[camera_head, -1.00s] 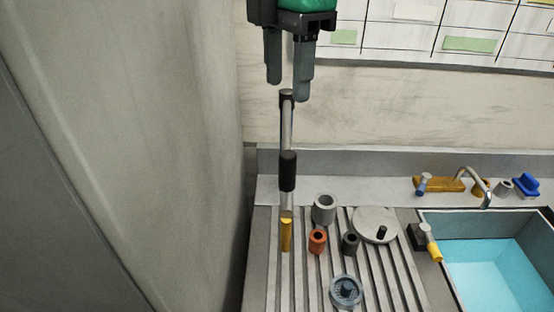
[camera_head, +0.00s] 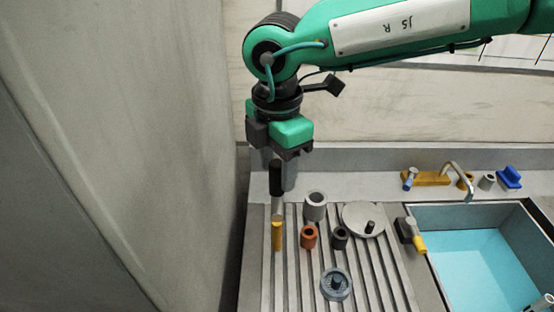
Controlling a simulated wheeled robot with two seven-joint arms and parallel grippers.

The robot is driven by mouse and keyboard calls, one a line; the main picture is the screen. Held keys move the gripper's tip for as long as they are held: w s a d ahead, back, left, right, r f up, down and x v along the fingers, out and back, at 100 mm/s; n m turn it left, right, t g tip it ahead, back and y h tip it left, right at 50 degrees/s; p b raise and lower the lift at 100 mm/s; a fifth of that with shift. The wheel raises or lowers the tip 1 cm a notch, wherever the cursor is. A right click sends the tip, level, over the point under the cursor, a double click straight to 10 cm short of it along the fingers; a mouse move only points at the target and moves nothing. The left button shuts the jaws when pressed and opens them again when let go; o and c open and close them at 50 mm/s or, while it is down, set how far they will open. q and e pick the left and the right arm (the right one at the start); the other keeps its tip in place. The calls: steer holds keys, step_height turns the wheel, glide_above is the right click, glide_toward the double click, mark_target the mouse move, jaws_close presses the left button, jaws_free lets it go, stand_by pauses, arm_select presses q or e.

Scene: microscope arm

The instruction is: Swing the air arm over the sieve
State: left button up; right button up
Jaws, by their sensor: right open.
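The air arm is a thin metal rod with a black grip (camera_head: 276,178) and a yellow tip (camera_head: 278,236). It hangs over the left side of the ribbed drainboard; its upper part is hidden behind my right gripper. The sieve seems to be the round blue-grey piece (camera_head: 335,284) at the front of the drainboard, right of and nearer than the yellow tip. My right gripper (camera_head: 278,174) points down with its fingers apart, right at the black grip. The grip shows in front of the fingers; I cannot tell whether they touch it. My left gripper is not in view.
On the drainboard (camera_head: 386,292) stand a grey cup (camera_head: 315,205), an orange ring (camera_head: 309,237), a dark ring (camera_head: 340,238) and a round lid (camera_head: 358,216). A blue sink (camera_head: 470,265) with a tap (camera_head: 459,178) lies right. A grey wall (camera_head: 150,150) closes off the left.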

steer(key=shift+c, duration=0.2)
jaws_close()
steer(key=shift+d+f+b, duration=0.1)
steer(key=shift+d+b, duration=0.3)
steer(key=w+d+n+b, duration=0.2)
steer(key=d+b, duration=0.4)
steer(key=d, duration=0.6)
steer(key=shift+w+d+n, duration=0.2)
steer(key=shift+w+n, duration=0.1)
steer(key=shift+n, duration=0.1)
steer(key=shift+o, duration=0.2)
jaws_free()
